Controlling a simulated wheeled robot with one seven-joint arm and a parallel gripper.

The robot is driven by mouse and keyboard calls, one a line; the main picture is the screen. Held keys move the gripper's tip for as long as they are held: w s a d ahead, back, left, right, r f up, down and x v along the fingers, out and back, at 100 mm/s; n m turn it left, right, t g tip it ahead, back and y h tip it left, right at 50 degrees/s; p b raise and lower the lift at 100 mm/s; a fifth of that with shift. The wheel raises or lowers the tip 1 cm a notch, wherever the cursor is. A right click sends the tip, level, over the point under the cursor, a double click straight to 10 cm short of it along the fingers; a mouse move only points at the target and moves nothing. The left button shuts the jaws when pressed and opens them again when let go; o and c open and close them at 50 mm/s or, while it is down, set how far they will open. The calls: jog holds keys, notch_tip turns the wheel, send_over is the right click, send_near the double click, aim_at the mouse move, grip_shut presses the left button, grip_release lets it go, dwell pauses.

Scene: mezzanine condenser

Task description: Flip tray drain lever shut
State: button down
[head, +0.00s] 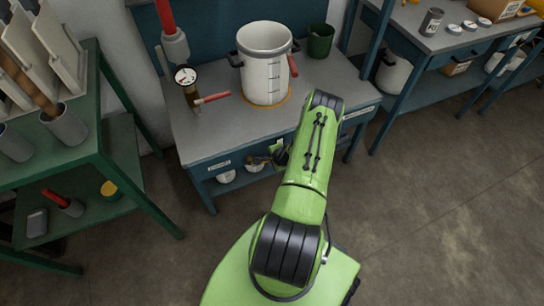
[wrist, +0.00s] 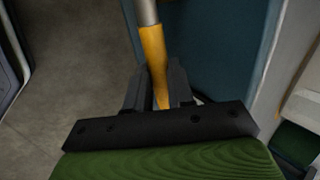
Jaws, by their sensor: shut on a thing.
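In the wrist view, the lever has a yellow grip (wrist: 152,50) on a grey metal rod that runs up out of the top of the picture. My gripper (wrist: 159,85) has its dark fingers on both sides of the yellow grip and is shut on it. In the head view, my gripper (head: 282,156) is at the front edge of the workbench, left of my green arm, and partly hidden by it. The lever cannot be made out clearly in the head view, and what its rod joins is out of sight.
A white graduated pot (head: 266,75) stands on the workbench (head: 215,135), with a red-handled valve (head: 212,98), a gauge (head: 186,76) and a green bucket (head: 320,40) around it. A green shelf rack (head: 125,180) stands at left. The floor (head: 430,220) at right is clear.

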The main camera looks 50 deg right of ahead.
jog(key=c, duration=1.2)
grip_release()
jog(key=shift+c, duration=0.2)
jog(key=p+v, duration=0.4)
jog(key=v, duration=1.2)
jog(key=shift+p, duration=0.3)
jog(key=shift+w+f, duration=0.1)
